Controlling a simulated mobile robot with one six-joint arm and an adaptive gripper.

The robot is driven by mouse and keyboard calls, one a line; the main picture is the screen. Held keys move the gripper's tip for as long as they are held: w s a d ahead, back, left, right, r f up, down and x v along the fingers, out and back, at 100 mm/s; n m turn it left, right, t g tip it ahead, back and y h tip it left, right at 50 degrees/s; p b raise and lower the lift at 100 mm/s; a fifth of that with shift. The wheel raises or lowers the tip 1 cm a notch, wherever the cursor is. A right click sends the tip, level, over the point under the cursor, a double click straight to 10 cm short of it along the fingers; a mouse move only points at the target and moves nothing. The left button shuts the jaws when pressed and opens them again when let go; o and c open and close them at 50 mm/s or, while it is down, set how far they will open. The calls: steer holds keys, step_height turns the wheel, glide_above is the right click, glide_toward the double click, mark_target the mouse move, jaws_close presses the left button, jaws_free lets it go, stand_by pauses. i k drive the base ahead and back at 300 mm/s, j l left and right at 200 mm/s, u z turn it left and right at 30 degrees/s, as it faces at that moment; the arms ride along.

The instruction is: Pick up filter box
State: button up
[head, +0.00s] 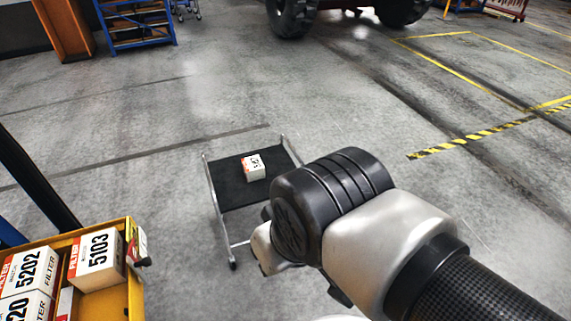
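A white filter box (253,168) with a red-orange edge and black digits, too small to read, sits on the black top of a small cart (225,197). More filter boxes stand in a yellow bin (134,300) at the lower left. One reads 5103 (97,262), one reads 5202 (30,270), and a partly cut-off one ends in 20 (28,306). My arm reaches in from the lower right, and its wrist covers the cart's front right part. My gripper is hidden behind the wrist or out of frame.
Bare concrete floor surrounds the cart. A blue shelf rack (135,25) and an orange cabinet (66,30) stand at the back left. A vehicle with large black tyres (292,17) is at the top. Yellow floor markings (490,131) lie at the right.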

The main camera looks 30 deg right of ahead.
mark_target(252, 167)
steer(key=z, duration=0.55)
steer(key=i+l, duration=0.1)
steer(key=i, duration=0.4)
steer(key=i+u, duration=0.1)
steer(key=i, duration=0.45)
steer(key=i+l, duration=0.2)
steer(key=i, duration=0.3)
steer(key=i+l+u, duration=0.1)
steer(key=i, duration=0.45)
